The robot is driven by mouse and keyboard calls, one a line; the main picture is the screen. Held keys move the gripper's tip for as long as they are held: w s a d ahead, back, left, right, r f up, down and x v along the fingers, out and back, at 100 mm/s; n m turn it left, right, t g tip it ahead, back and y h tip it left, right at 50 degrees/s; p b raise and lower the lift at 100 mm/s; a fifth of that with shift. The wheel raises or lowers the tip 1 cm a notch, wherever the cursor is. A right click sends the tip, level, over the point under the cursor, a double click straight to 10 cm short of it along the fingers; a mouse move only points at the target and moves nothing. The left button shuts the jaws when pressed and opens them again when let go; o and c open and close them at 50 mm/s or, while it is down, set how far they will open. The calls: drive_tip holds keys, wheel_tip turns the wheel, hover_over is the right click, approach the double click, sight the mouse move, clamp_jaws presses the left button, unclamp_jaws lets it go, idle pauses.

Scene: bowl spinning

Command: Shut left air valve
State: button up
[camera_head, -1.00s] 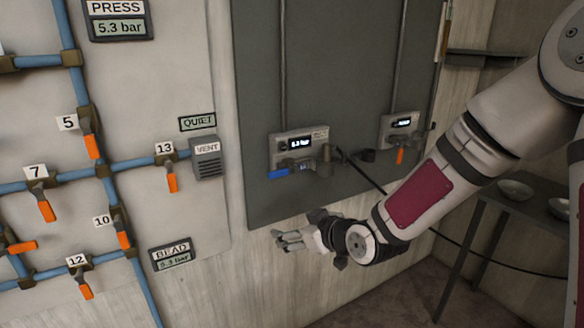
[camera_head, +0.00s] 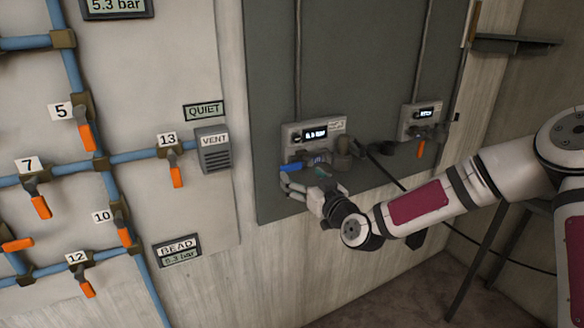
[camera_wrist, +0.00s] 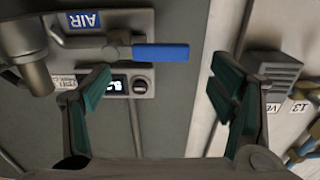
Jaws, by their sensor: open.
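The left air valve has a blue lever handle (camera_head: 291,168) that lies sideways, pointing left from its body under the left display unit (camera_head: 326,130) on the grey panel. In the wrist view the blue handle (camera_wrist: 161,52) lies crosswise beyond the fingertips, under the AIR label (camera_wrist: 84,20) in the picture. My gripper (camera_head: 293,188) is open and empty, close below the handle in the head view. In the wrist view the teal-padded fingers (camera_wrist: 160,86) stand wide apart on either side of the handle's span. I cannot tell whether any finger touches it.
A second unit (camera_head: 421,121) with an orange handle (camera_head: 421,149) sits to the right on the same panel. The vent box (camera_head: 213,149) and the blue pipes with orange valves are left of the panel. A dark cable runs down right from the left unit.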

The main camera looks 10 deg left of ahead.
sight(292, 168)
drive_tip(key=x, duration=0.7)
drive_tip(key=shift+s, duration=0.1)
drive_tip(key=c, duration=1.7)
drive_tip(key=shift+f+b, duration=0.1)
drive_tip(key=shift+b, duration=0.2)
drive_tip(key=shift+c, duration=0.2)
